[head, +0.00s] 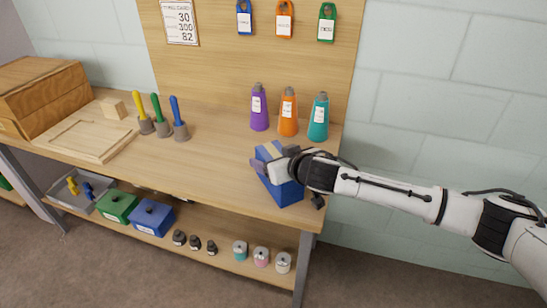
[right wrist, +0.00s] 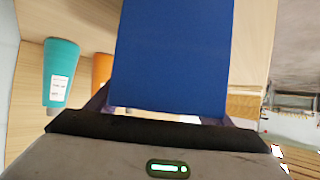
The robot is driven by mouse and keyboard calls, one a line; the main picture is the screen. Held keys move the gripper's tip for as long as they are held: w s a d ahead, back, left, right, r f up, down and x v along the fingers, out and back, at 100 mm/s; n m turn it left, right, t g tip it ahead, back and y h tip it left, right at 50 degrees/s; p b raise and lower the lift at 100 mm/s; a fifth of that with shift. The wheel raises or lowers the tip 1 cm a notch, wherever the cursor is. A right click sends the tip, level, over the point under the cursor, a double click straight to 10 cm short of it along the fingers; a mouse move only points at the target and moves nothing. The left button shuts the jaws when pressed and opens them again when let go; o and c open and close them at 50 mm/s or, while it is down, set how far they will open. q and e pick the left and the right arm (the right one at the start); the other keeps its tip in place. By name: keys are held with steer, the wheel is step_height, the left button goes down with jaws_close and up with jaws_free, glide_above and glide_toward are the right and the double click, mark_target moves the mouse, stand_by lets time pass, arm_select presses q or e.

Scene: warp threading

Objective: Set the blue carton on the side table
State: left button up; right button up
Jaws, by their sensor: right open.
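The blue carton (head: 284,191) stands on the wooden workbench near its right front corner. My right gripper (head: 270,162) is at the carton's upper part, with its dark fingers on either side of it. The jaws are open, and I cannot tell whether either finger touches the carton. In the right wrist view the carton's blue face (right wrist: 172,55) fills the middle, directly in front of the gripper. My left gripper is not in view. I cannot make out the side table for certain in either view.
The workbench (head: 215,178) holds purple (head: 259,112), orange (head: 288,117) and teal (head: 318,122) cones behind the carton. Three handled tools (head: 160,120), a wooden tray (head: 85,138) and a wooden box (head: 50,95) stand left. The bench's middle front is clear. The lower shelf holds bins and small items.

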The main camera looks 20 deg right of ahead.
steer(key=v, duration=1.2)
steer(key=shift+a, duration=0.1)
